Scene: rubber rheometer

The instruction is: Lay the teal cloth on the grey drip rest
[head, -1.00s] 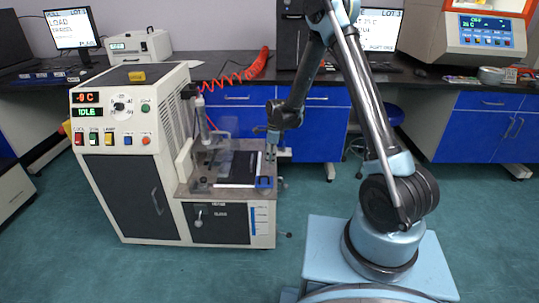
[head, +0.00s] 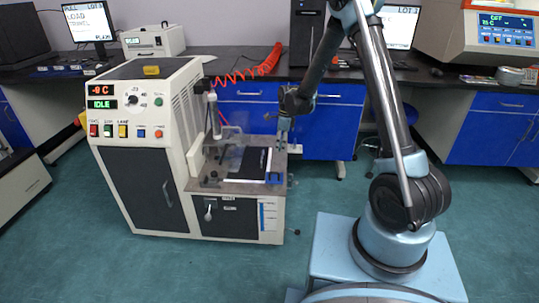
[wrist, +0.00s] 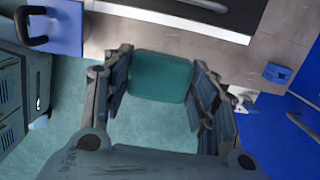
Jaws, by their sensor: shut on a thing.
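The teal cloth (wrist: 160,77) shows in the wrist view as a flat, rounded square between the two fingers of my gripper (wrist: 158,85). My gripper is shut on it, and its far edge overlaps the machine's grey ledge in the picture. In the head view, my gripper (head: 284,138) is above the right end of the machine's ledge, near a blue block (head: 275,178). The cloth is too small to make out there. I cannot pick out the grey drip rest with certainty in either view.
The cream machine (head: 150,130) has a grey ledge (wrist: 120,35) bearing a white-edged tray (wrist: 170,17) with a black piece. A blue block with a black handle (wrist: 58,28) and a small blue block (wrist: 277,73) sit nearby.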

